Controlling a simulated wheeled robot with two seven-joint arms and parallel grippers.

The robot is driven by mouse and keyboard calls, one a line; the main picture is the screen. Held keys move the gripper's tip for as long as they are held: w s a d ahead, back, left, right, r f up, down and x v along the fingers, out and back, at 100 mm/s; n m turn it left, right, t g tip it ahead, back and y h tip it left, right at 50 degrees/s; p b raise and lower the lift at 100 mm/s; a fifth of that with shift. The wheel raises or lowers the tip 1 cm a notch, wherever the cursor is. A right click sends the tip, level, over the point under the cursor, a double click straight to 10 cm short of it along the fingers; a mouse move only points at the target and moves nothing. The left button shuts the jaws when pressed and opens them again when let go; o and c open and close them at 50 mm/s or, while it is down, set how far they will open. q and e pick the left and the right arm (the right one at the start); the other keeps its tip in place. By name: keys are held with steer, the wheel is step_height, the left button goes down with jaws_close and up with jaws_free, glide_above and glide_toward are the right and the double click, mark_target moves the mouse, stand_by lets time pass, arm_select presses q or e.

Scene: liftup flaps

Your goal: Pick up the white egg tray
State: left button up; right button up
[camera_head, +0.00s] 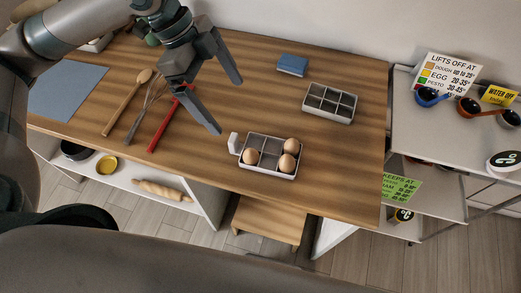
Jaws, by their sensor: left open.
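A whitish egg tray (268,173) with compartments in two rows sits near the front edge of the wooden table. It holds three brown eggs: one in the front left compartment, and two at the right end, one behind the other. A small white block or tab (234,143) stands at its left side; I cannot tell if it is joined to it. My left gripper (229,107) is open and empty above the table, behind and left of the tray, fingers pointing down and right. A second, greyer tray (328,118) lies farther back right, empty. My right gripper is not in view.
A wooden spoon (126,103), a whisk (140,108) and a red utensil (168,122) lie left of the gripper. A blue box (292,65) lies at the back. A shelf unit (430,130) with signs and cups stands right. The table's right front is clear.

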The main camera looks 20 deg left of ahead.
arm_select(q)
steer(key=p, duration=0.2)
glide_toward(257, 150)
steer(key=shift+x, duration=1.15)
steer(key=shift+w+d+f, duration=0.15)
steer(key=shift+f, duration=0.1)
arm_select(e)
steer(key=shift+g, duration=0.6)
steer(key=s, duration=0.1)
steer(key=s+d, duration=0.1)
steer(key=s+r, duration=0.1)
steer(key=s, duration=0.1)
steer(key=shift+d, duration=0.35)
arm_select(q)
steer(key=x, duration=0.1)
steer(key=p+x, duration=0.1)
steer(key=x, duration=0.2)
steer(key=shift+s+f+p, duration=0.25)
steer(key=shift+p, duration=0.1)
steer(key=shift+d+f, duration=0.15)
steer(key=shift+f, duration=0.2)
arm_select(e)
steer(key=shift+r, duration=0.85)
arm_select(q)
steer(key=c, duration=1.1)
